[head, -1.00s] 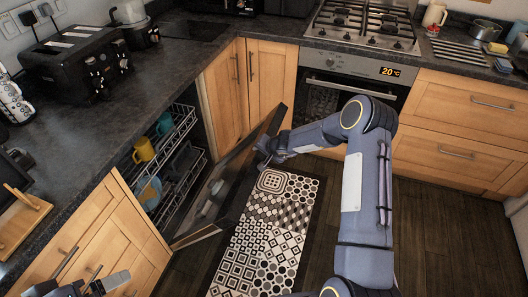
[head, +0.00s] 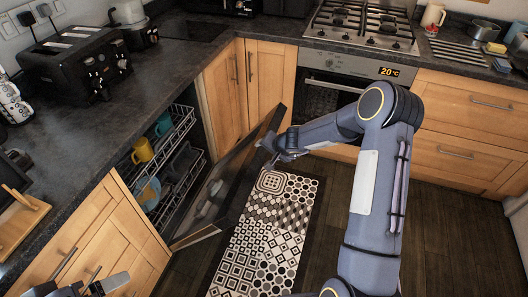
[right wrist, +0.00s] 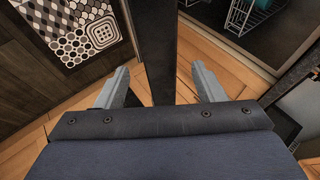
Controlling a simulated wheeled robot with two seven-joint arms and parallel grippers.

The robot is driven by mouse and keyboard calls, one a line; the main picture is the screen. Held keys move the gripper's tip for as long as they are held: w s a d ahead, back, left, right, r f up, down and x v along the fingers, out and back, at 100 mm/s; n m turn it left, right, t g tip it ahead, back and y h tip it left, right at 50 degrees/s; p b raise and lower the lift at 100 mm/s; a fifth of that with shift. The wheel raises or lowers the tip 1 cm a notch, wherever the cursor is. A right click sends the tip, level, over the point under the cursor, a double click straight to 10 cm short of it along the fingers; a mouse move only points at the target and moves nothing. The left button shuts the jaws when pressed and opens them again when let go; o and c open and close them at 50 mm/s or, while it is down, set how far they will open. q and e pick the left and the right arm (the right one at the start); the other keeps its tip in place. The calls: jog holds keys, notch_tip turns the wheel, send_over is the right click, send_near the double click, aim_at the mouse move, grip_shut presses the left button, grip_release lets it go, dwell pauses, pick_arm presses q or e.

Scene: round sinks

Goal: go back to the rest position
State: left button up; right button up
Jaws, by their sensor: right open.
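My right gripper (head: 268,148) is at the outer side of the half-open dishwasher door (head: 232,178), near its upper part. In the right wrist view my right gripper (right wrist: 161,80) is open, with its two fingers apart. The dark edge of the door (right wrist: 157,40) runs between them in the picture, with gaps on both sides. My left gripper (head: 98,285) shows only partly at the bottom left, over the wooden cabinet front; I cannot tell its jaw state.
The dishwasher racks (head: 180,125) hold a yellow mug (head: 143,150) and other dishes. The worktop (head: 100,125) with a toaster (head: 75,60) lies at the left. The oven (head: 345,85) is behind my right arm. The floor at the right (head: 450,230) is clear.

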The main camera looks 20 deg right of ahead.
jog(key=shift+v, duration=0.75)
